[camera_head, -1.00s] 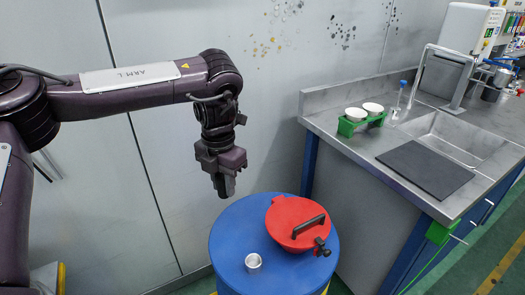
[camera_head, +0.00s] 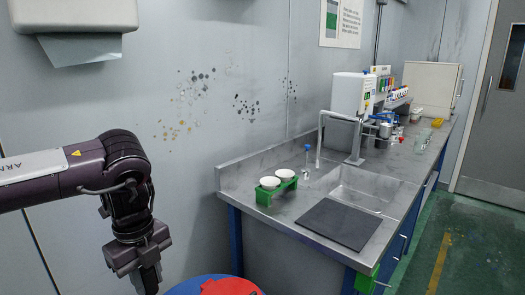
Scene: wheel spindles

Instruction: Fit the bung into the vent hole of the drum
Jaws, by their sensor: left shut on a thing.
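My left gripper (camera_head: 150,280) hangs at the lower left with its fingers pointing down, cut by the bottom edge of the picture. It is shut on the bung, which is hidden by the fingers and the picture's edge. The blue drum (camera_head: 183,288) shows only as a sliver of its top, right of the gripper. Its red lid (camera_head: 230,288) is also mostly cut off. The vent hole is out of view. I cannot tell how far the fingertips are from the drum. My right gripper is not in view.
A steel counter (camera_head: 240,183) with a sink (camera_head: 365,190) runs along the wall. On it are a green rack (camera_head: 265,196) with two white cups (camera_head: 270,182), a dark mat (camera_head: 340,223) and a blue-topped bottle (camera_head: 307,158). A grey door (camera_head: 500,130) stands at the far right.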

